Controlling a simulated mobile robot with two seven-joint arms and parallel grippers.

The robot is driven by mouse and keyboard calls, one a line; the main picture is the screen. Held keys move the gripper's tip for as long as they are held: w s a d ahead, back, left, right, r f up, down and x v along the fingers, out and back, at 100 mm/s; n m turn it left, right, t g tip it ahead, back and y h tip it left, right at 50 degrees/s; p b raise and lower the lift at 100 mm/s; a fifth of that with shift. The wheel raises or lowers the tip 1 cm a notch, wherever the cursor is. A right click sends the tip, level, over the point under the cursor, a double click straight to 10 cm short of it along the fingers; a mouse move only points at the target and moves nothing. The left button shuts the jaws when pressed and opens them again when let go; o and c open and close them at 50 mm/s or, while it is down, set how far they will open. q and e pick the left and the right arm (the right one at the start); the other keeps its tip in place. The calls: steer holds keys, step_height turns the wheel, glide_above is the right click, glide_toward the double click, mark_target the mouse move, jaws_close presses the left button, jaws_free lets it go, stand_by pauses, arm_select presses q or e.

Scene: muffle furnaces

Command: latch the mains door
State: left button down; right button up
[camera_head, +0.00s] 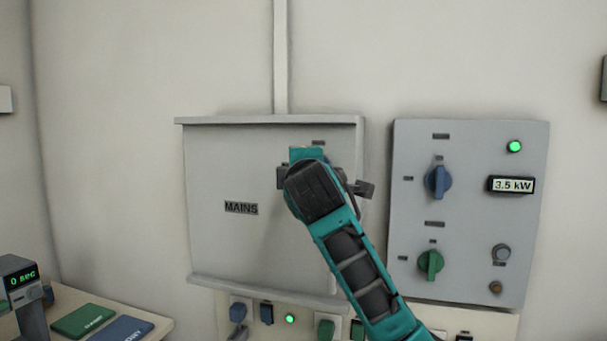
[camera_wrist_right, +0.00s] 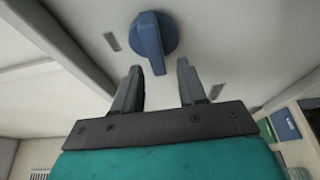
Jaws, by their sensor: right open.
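The grey mains door (camera_head: 225,165), lettered MAINS, is on a wall box and looks closed or nearly so. My right gripper (camera_head: 322,182) is in front of the door's right side; its arm covers that part, so no latch shows there. In the right wrist view my right gripper (camera_wrist_right: 159,68) is open, with a blue turn handle (camera_wrist_right: 152,38) just ahead of its fingers. The handle's lower end reaches towards the gap between the fingertips, and I see nothing gripped. Contact with the handle cannot be told. My left gripper is not in view.
Right of the box is a grey control panel (camera_head: 465,250) with a blue knob (camera_head: 438,181), a green knob (camera_head: 431,264) and a 3.5 kW display (camera_head: 512,185). Switches sit below the box. At lower left, a timer (camera_head: 22,290) and green and blue pads lie on a bench.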

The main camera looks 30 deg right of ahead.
steer(key=v, duration=1.2)
steer(key=shift+s+b, duration=0.25)
steer(key=shift+b, duration=0.1)
steer(key=shift+a, duration=0.1)
steer(key=w+a+f+g+y, duration=0.1)
steer(key=w+a+f+y, duration=0.1)
steer(key=f, duration=0.7)
steer(key=w+a+f+m+y, duration=0.1)
steer(key=a+f+y, duration=0.15)
steer(key=f, duration=0.75)
steer(key=w+a+f+g+y, duration=0.1)
steer(key=w+a+f+y, duration=0.15)
steer(key=f, duration=0.65)
steer(key=s+a+f+m+g+y, duration=0.1)
steer(key=s+f+m, duration=0.3)
steer(key=s+f, duration=0.6)
steer(key=s+a+f+m+g+y, duration=0.2)
steer(key=s+f+m, duration=0.3)
steer(key=s+f, duration=0.5)
step_height(320, 180, down, 7)
steer(key=shift+s+r, duration=0.1)
steer(key=shift+s, duration=0.3)
